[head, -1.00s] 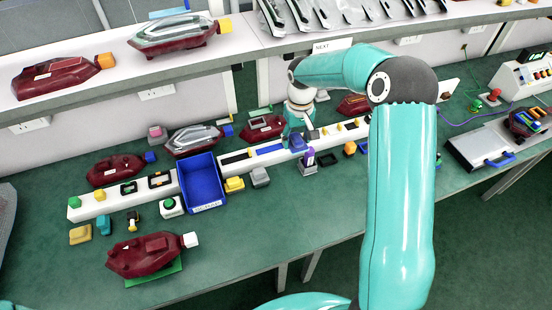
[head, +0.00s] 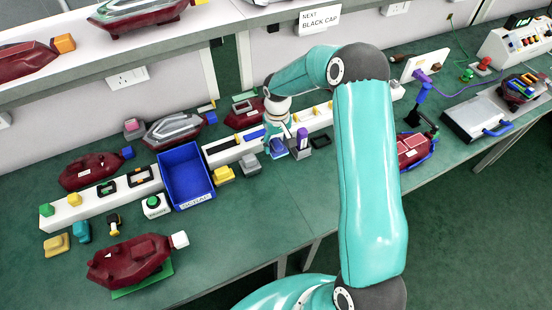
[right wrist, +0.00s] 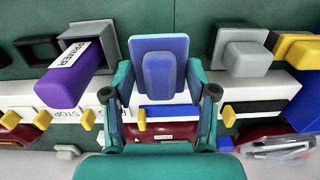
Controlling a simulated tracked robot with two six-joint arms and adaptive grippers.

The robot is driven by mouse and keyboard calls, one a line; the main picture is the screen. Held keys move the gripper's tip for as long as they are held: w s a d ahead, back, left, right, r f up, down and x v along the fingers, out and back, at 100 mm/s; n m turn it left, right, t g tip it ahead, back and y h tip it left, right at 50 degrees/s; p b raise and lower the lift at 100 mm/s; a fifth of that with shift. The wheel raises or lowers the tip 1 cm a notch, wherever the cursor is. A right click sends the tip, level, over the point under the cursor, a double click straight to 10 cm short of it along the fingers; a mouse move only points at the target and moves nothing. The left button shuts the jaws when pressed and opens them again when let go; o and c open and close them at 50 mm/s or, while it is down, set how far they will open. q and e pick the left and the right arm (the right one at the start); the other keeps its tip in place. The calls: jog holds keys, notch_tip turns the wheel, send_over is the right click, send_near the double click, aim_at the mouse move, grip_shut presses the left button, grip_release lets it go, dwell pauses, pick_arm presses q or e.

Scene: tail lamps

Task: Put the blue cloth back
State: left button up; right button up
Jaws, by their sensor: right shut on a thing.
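The blue cloth (right wrist: 180,50) appears as a flat, stiff blue pad with a raised block on it. My right gripper (right wrist: 160,88) is shut on it in the right wrist view. In the head view, the right gripper (head: 278,140) and the cloth (head: 278,149) are at the front side of the long white rail (head: 222,154), left of the purple bottle. A blue strip (right wrist: 168,113) lies on the rail close by. The cloth looks held above the bench, but its exact height cannot be told. My left gripper is not in view.
The purple bottle (right wrist: 70,80) in its grey holder stands close beside the gripper. A grey block (right wrist: 244,58) is on the other side. A blue bin (head: 186,178) stands further left. Dark red lamps (head: 130,262) lie around. The green bench front (head: 240,225) is clear.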

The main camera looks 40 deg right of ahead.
aim_at(276, 154)
jog(key=shift+f+b, duration=1.15)
jog(key=shift+f, duration=1.45)
jog(key=shift+f, duration=0.1)
jog(key=o, duration=1.1)
notch_tip(276, 154, up, 12)
jog(key=p, duration=0.6)
jog(key=shift+f, duration=0.25)
jog(key=shift+r, duration=0.35)
jog(key=shift+s, duration=0.1)
